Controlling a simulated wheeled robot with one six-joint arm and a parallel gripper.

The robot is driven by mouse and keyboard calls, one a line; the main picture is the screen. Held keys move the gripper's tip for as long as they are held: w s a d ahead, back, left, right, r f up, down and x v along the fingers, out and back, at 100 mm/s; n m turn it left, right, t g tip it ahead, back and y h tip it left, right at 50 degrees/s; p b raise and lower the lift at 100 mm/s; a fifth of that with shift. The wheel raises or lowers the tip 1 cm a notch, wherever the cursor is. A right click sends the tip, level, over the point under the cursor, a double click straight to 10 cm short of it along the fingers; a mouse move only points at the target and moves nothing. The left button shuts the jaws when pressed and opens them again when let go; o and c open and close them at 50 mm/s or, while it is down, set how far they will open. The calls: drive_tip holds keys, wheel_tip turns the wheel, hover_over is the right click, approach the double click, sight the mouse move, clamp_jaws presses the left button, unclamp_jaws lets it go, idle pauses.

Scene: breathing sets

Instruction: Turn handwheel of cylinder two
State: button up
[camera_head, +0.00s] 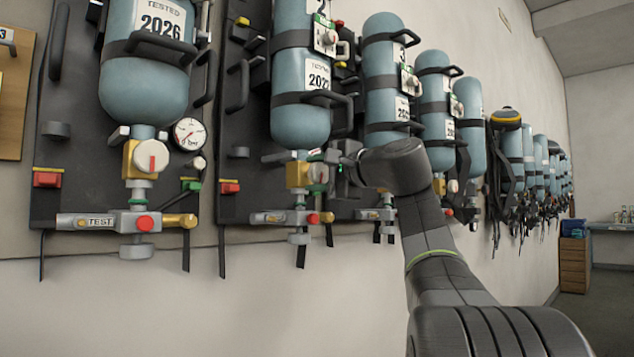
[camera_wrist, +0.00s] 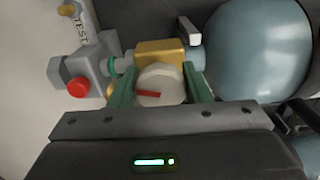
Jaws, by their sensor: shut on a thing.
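Cylinder two (camera_head: 300,118), blue with a tag marked 2 above it, hangs upside down on a dark backplate, second from the left. Its brass valve (camera_head: 297,175) is below the neck; it also shows in the wrist view (camera_wrist: 158,51). The round whitish handwheel (camera_wrist: 164,80), with a red mark, faces the wrist camera. My gripper (camera_wrist: 159,76) is shut on the handwheel, one green finger on each side of it. In the head view my gripper (camera_head: 322,163) reaches the valve from the right and partly hides the handwheel.
Another cylinder (camera_head: 143,85) with a gauge (camera_head: 189,134) and its own handwheel hangs to the left. More cylinders line the wall to the right. A red button (camera_wrist: 79,87) is on the grey block near the valve. The wall below the sets is bare.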

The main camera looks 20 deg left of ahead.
drive_tip(key=shift+f+n+b, duration=0.2)
drive_tip(key=shift+n+b, duration=0.5)
drive_tip(key=shift+n, duration=0.9)
drive_tip(key=o, duration=1)
drive_tip(key=shift+w, duration=0.1)
drive_tip(key=shift+r, duration=0.1)
drive_tip(key=shift+d, duration=0.1)
drive_tip(key=v, duration=1.3)
drive_tip(key=shift+d, duration=0.35)
drive_tip(key=x, duration=1.3)
drive_tip(key=shift+a, duration=0.45)
